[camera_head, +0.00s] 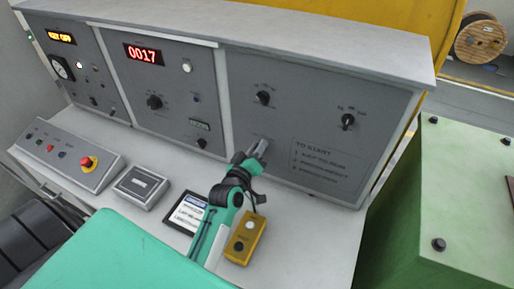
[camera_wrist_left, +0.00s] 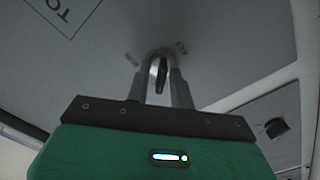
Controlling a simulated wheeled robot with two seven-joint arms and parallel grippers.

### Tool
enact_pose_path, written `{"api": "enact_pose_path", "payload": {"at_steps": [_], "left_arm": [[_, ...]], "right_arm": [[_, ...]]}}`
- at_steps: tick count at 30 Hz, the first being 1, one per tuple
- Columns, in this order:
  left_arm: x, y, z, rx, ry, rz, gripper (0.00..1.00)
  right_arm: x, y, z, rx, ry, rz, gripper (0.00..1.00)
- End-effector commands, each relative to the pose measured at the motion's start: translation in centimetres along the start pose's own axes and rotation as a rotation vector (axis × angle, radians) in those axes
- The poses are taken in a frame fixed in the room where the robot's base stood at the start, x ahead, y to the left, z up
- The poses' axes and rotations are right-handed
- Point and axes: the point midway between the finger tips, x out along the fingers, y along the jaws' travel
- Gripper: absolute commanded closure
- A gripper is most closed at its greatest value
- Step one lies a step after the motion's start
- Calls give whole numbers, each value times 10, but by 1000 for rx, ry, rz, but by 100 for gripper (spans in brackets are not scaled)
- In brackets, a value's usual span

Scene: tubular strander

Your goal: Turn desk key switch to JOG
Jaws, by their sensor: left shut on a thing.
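The desk key switch (camera_wrist_left: 160,72) is on the grey upright panel, with small printed labels around it that are too small to read surely. My left gripper (camera_wrist_left: 160,80) has its two fingers on either side of the dark key and is shut on it. In the head view my left gripper (camera_head: 258,148) reaches up to the lower left of the right-hand panel (camera_head: 310,105) and hides the switch there. An amber display (camera_head: 61,37) at far left seems to read KEY OFF. My right gripper is not in view.
Two dark knobs (camera_head: 263,98) (camera_head: 348,121) sit higher on the same panel. A yellow button box (camera_head: 245,240) and a dark-framed tablet (camera_head: 187,212) lie near my left arm. A sloped button box with a red emergency stop (camera_head: 88,162) is at left. A green cabinet (camera_head: 450,200) stands at right.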

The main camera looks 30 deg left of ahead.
Motion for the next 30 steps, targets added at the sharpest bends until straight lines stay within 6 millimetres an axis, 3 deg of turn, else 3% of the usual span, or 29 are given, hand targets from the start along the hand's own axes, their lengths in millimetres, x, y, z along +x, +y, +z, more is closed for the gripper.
{"api": "enact_pose_path", "payload": {"at_steps": [18, 30], "left_arm": [[0, 5, 0, 480, -2, 0, 100], [0, 6, 1, 683, 0, 0, 100]], "right_arm": [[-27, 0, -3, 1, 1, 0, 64], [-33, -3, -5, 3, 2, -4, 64]]}}
